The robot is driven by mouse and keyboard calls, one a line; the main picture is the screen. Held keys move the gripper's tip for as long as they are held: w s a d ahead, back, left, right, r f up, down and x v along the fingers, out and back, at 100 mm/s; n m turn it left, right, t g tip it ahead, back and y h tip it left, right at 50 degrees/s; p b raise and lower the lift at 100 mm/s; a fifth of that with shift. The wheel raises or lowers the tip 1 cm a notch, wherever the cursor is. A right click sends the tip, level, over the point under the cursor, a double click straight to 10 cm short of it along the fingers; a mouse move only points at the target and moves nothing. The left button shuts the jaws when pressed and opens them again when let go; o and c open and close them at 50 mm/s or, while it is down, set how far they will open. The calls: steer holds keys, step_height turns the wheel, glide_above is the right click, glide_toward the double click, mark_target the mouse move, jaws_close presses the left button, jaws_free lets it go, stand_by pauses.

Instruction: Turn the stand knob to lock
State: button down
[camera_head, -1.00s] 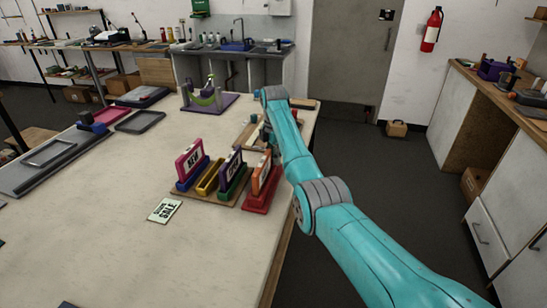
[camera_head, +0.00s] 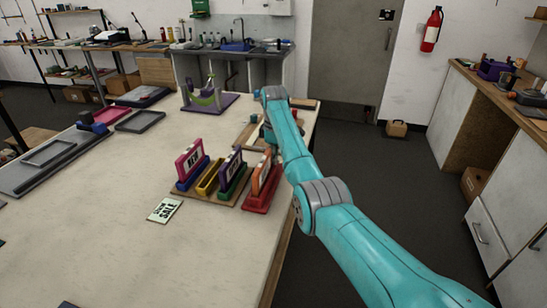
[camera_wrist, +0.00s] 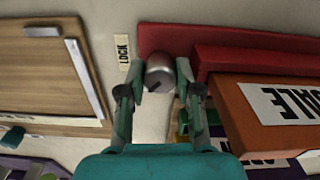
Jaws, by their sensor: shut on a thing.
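The stand knob (camera_wrist: 160,66) is a small round grey metal knob with a dark pointer line, at the upper middle of the wrist view. It sits at the end of the red stand (camera_wrist: 262,57). My gripper (camera_wrist: 160,76) is shut on the knob, one finger on each side. The pointer line slants, its lower end towards the left. A LOCK label (camera_wrist: 123,52) lies left of the knob. In the head view the red stand (camera_head: 258,203) holds an orange-framed sign (camera_head: 266,178). The knob and my fingers are hidden behind my arm there.
Signs in blue and green stands (camera_head: 231,192) stand close left of the red stand. A wooden board with a metal bar (camera_wrist: 45,75) lies left of my gripper in the wrist view. A printed card (camera_head: 164,210) lies on the table (camera_head: 110,240), whose front is clear.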

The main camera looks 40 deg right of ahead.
steer(key=m, duration=0.5)
steer(key=shift+m, duration=2.5)
steer(key=c, duration=1.1)
jaws_free()
steer(key=shift+o, duration=0.2)
steer(key=shift+r, duration=0.1)
step_height(320, 180, up, 7)
steer(key=shift+r, duration=0.2)
